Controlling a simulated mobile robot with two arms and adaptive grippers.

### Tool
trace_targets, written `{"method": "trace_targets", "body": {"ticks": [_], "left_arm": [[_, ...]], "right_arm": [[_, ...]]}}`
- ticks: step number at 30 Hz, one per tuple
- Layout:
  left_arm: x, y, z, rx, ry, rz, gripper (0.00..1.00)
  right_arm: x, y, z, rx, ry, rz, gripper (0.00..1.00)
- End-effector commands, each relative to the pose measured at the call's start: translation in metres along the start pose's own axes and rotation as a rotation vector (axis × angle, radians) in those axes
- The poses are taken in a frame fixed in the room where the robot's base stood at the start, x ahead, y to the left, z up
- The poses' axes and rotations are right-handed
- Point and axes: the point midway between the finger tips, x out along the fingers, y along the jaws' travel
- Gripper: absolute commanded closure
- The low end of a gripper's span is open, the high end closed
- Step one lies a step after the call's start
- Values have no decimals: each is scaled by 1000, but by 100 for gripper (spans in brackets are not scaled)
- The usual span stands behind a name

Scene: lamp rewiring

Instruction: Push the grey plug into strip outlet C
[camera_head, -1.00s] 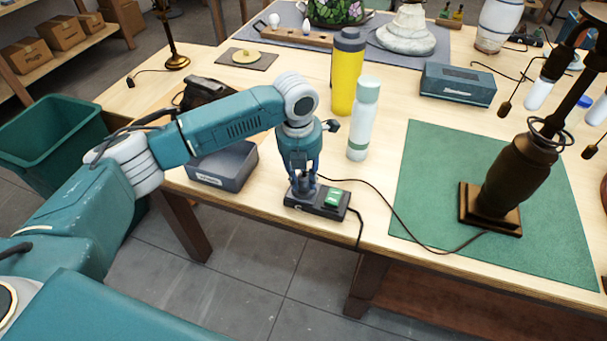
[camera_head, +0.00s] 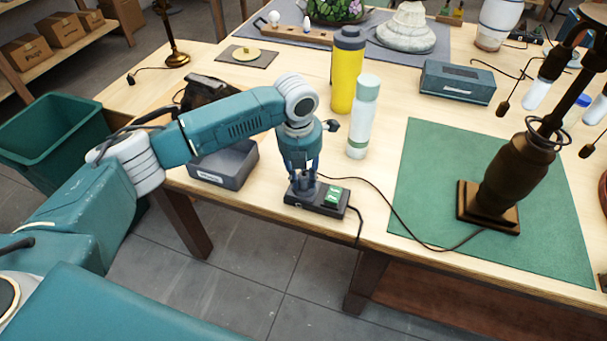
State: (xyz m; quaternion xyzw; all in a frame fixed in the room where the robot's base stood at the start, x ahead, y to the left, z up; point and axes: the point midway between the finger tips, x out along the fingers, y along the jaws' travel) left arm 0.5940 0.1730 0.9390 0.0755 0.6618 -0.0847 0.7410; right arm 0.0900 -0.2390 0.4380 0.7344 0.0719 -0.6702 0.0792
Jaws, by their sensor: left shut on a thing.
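The dark power strip (camera_head: 319,204) lies near the front edge of the table, with a green switch (camera_head: 333,196) at its right end. My left gripper (camera_head: 303,182) points straight down over the strip's left part and is shut. The grey plug is mostly hidden between its fingers. A dark cord (camera_head: 366,189) runs from the gripper to the brown lamp (camera_head: 506,180) on the green mat (camera_head: 431,155). I cannot tell whether the plug is seated, and the outlet letters are too small to read. My right gripper is out of view.
A dark grey box (camera_head: 457,82) is farther back. The strip's own cord hangs over the front edge.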

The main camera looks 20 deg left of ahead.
Motion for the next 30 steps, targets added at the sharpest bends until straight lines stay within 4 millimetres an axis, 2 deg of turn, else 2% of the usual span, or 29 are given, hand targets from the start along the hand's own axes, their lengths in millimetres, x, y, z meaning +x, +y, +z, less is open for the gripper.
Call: {"method": "trace_targets", "body": {"ticks": [19,20,23,30], "left_arm": [[8,0,-1,1,0,-1,99],[8,0,-1,1,0,-1,71],[8,0,-1,1,1,-1,51],[8,0,-1,0,1,0,51]], "right_arm": [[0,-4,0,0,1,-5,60],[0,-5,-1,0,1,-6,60],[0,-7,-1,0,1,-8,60],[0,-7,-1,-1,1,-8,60]]}}
